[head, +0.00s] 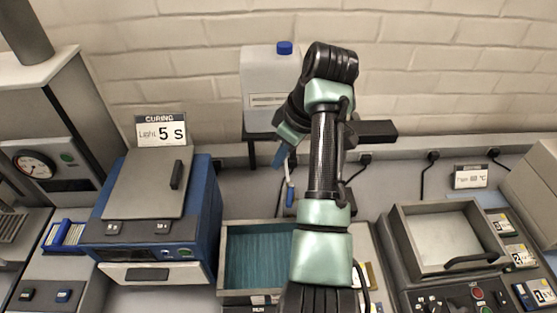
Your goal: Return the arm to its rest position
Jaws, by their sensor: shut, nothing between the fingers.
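My arm rises from the bottom middle of the head view, bends at the top and reaches down to the left. My gripper (281,153) is at the end of it, small and partly hidden, in front of the wall and below a white container. It is shut and holds nothing. It hangs above the back of the bench, apart from the blue curing unit to its left. A small white and blue item (290,192) shows just below it; I cannot tell whether they touch.
The white container (262,80) with a blue cap stands on a dark shelf (380,131) behind my arm. A blue curing unit (205,232) stands left, a teal-lined tray (232,262) in the middle.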

